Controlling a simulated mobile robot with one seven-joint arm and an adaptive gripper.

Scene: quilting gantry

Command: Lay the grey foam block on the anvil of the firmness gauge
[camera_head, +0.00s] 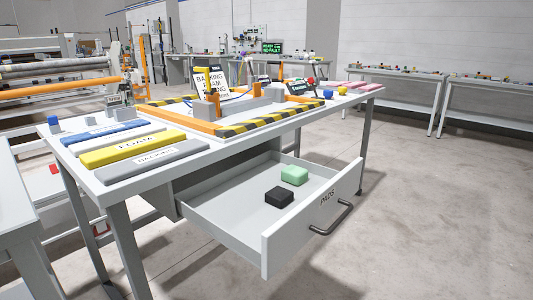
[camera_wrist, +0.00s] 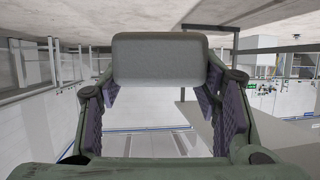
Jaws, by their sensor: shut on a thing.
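In the wrist view, my gripper (camera_wrist: 160,84) is shut on the grey foam block (camera_wrist: 160,58). The block is a plain grey, round-edged slab held across the fingertips, with the pads at its two sides. Nothing shows touching it besides the fingers. My gripper and the held block are not in the head view. A small device with a dark display (camera_head: 114,100) stands at the back left of the table; I cannot tell whether it is the firmness gauge, and no anvil is clear.
An open drawer (camera_head: 221,232) marked PADS holds a green block (camera_head: 294,175) and a black block (camera_head: 279,197). Blue, yellow (camera_head: 132,149) and grey (camera_head: 152,161) labelled slabs lie on the table's left. A yellow-black striped frame (camera_head: 262,124) fills its middle.

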